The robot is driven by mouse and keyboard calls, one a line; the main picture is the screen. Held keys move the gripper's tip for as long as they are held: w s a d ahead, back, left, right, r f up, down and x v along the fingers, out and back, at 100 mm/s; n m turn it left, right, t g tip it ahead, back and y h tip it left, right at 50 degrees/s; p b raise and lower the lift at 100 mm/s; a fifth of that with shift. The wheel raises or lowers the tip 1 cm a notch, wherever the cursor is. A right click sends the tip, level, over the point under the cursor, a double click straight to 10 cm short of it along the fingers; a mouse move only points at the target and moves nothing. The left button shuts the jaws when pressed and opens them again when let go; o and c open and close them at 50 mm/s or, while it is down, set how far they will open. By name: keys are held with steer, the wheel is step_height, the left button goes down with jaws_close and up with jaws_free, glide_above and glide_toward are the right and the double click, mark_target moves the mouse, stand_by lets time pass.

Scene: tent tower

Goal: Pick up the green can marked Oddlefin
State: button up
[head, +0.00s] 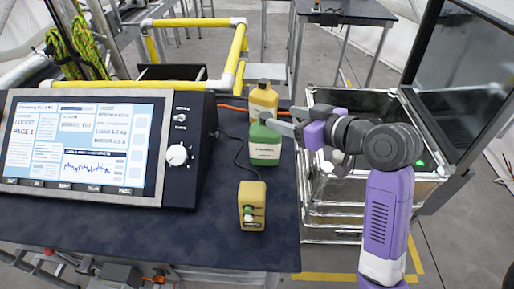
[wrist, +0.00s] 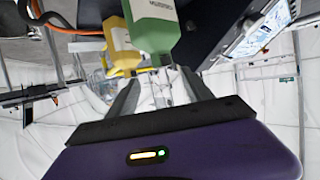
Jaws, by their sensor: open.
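A green can (head: 265,149) with a white label stands upright on the dark table (head: 222,225); the label's words are too small to read. In the wrist view the green can (wrist: 154,27) appears upside down, just beyond my fingertips. My gripper (head: 276,121) reaches in from the right at the height of the can's top. Its two fingers are apart, with nothing held, as the wrist view shows (wrist: 160,76). Whether the fingers are beside the can's neck or short of it, I cannot tell.
A yellow bottle (head: 264,96) stands close behind the green can. A small yellow device (head: 252,207) stands in front. A large console with a screen (head: 84,139) fills the left. An open metal-framed case (head: 335,205) is at the right. A cable runs behind the can.

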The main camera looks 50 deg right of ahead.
mark_target(266, 115)
steer(key=x, duration=0.2)
steer(key=p+x, duration=0.1)
steer(key=x, duration=0.2)
steer(key=f+x, duration=0.1)
steer(key=x, duration=0.1)
steer(key=shift+w+a+f+p, duration=0.2)
steer(key=shift+w+a+p, duration=0.1)
steer(key=shift+p, duration=0.1)
steer(key=shift+s, duration=0.1)
jaws_close()
steer(key=shift+r, duration=0.15)
stand_by(0.9)
